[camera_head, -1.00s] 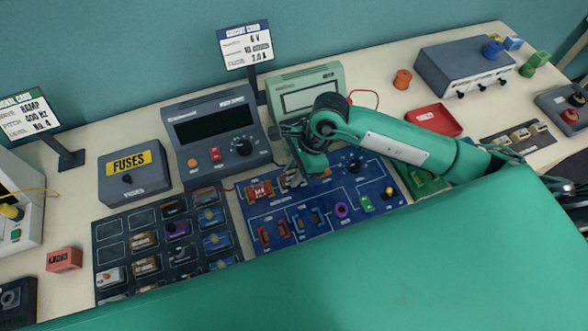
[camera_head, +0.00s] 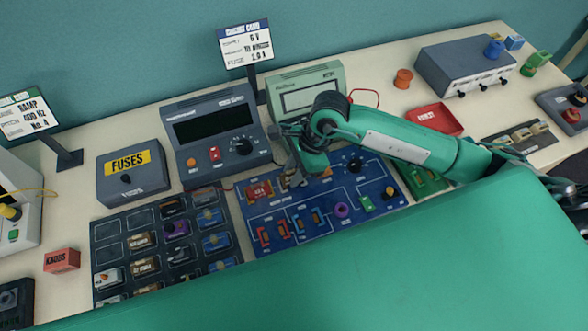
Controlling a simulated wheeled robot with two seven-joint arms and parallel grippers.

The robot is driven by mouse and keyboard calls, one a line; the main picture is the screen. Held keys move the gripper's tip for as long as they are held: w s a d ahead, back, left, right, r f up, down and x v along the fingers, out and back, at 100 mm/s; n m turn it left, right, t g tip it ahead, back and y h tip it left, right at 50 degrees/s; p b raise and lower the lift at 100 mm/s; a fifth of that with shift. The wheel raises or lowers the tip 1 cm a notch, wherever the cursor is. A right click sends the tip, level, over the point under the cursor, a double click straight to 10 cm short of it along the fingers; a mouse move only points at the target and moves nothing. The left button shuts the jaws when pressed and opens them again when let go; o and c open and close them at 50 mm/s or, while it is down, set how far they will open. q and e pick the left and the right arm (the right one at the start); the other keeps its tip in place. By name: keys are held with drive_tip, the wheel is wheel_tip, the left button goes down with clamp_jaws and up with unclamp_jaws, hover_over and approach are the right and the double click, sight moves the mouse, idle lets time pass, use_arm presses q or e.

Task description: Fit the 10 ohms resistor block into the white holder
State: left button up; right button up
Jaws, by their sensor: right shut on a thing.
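My right gripper (camera_head: 293,172) is over the upper middle of the blue circuit board (camera_head: 325,232). It is shut on a small block, mostly hidden by the fingers and wrist; its label cannot be read. A tan-brown piece (camera_head: 289,182) shows just under the fingertips at the board's top row. I cannot tell whether it is the held block or a part on the board, nor whether the block touches the board. The white holder cannot be made out and may be behind the gripper. A red block (camera_head: 258,191) sits on the board to the left. My left gripper is not in view.
A dark tray (camera_head: 109,229) of several small blocks lies left of the board. A grey meter (camera_head: 211,130) and a green meter (camera_head: 307,82) stand close behind. A sign (camera_head: 245,46), a fuse box (camera_head: 133,178) and a red tray (camera_head: 434,118) are nearby.

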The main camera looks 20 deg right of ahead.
drive_tip(key=shift+b, duration=0.8)
idle(1.1)
drive_tip(key=shift+f+b, duration=0.7)
drive_tip(key=shift+b, duration=0.1)
idle(0.7)
drive_tip(key=o, duration=1.5)
drive_tip(key=shift+o, duration=0.2)
drive_tip(key=shift+r+p, duration=1.7)
drive_tip(key=shift+r, duration=2.3)
